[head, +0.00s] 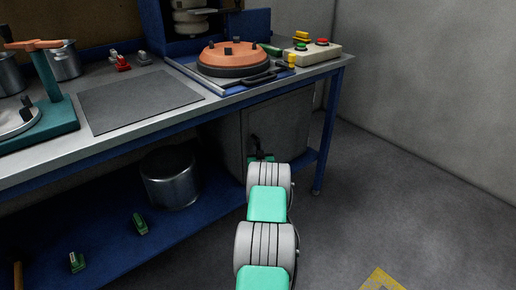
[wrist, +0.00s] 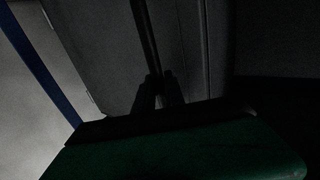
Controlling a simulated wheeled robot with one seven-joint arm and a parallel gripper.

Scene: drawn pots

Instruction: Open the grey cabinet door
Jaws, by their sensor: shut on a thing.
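The grey cabinet (head: 290,120) stands under the right end of the workbench, on the blue lower shelf. Its door looks closed in the head view, though my arm hides part of it. A dark upright handle (head: 254,145) shows on the door; in the wrist view the handle (wrist: 145,35) runs down between my fingers. My gripper (wrist: 158,88) is shut on the handle, in front of the grey door (wrist: 95,50). The wrist view is very dark. In the head view my arm reaches in from below and mostly hides the gripper.
A metal pot (head: 169,178) stands on the blue shelf (head: 110,235) left of the cabinet. Small green blocks (head: 140,223) lie on the shelf. A blue table leg (head: 325,140) stands right of the cabinet.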

